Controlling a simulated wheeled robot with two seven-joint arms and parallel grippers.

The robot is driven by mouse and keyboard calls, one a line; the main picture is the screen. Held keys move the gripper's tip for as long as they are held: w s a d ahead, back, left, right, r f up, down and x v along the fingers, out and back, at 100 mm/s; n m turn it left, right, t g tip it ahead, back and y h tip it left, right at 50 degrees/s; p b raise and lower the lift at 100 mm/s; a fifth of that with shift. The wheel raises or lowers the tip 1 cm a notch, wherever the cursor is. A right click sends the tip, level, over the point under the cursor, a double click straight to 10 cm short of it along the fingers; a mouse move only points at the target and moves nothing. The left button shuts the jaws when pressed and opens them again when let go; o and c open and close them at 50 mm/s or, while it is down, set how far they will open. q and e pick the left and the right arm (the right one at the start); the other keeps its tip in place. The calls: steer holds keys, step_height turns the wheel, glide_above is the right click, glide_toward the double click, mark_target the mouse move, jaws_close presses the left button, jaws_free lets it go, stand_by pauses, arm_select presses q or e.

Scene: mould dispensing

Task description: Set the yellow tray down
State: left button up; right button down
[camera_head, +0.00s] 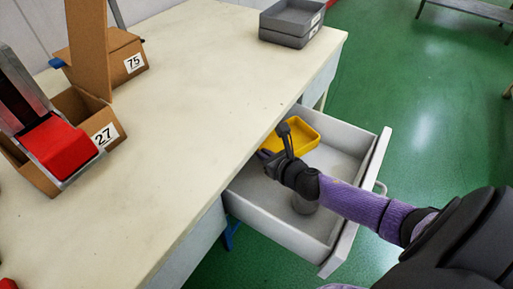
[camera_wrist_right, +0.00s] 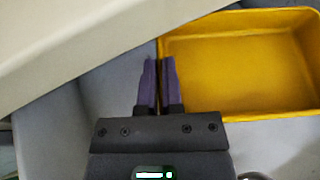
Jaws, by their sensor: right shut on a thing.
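The yellow tray (camera_head: 309,134) is in the open drawer (camera_head: 345,175), toward its far side by the table edge. In the right wrist view the empty yellow tray (camera_wrist_right: 245,65) fills the upper right. My right gripper (camera_head: 273,158) reaches into the drawer at the tray's near left side. Its purple fingers (camera_wrist_right: 159,85) are shut on the tray's left wall. Whether the tray touches the drawer floor is hard to tell. My left gripper does not show.
The large cream table (camera_head: 190,110) stands left of the drawer. Cardboard boxes (camera_head: 106,134) marked 27 and 75 stand at its left, one with a red item (camera_head: 57,146). Grey trays (camera_head: 291,20) are stacked at the back right.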

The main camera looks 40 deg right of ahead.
steer(key=w+f+b, duration=0.1)
steer(key=w, duration=0.1)
steer(key=w+f+b, duration=0.1)
steer(key=f, duration=0.1)
steer(key=shift+w+b, duration=0.35)
steer(key=shift+w, duration=0.25)
steer(key=shift+r, duration=0.1)
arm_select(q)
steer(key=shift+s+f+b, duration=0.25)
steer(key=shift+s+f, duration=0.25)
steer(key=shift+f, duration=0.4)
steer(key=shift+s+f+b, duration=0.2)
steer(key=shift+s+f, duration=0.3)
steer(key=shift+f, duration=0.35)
arm_select(e)
steer(key=shift+f, duration=0.6)
steer(key=shift+s, duration=0.1)
steer(key=c, duration=0.9)
jaws_free()
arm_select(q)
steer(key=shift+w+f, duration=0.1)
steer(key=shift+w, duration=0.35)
arm_select(e)
steer(key=shift+o, duration=0.6)
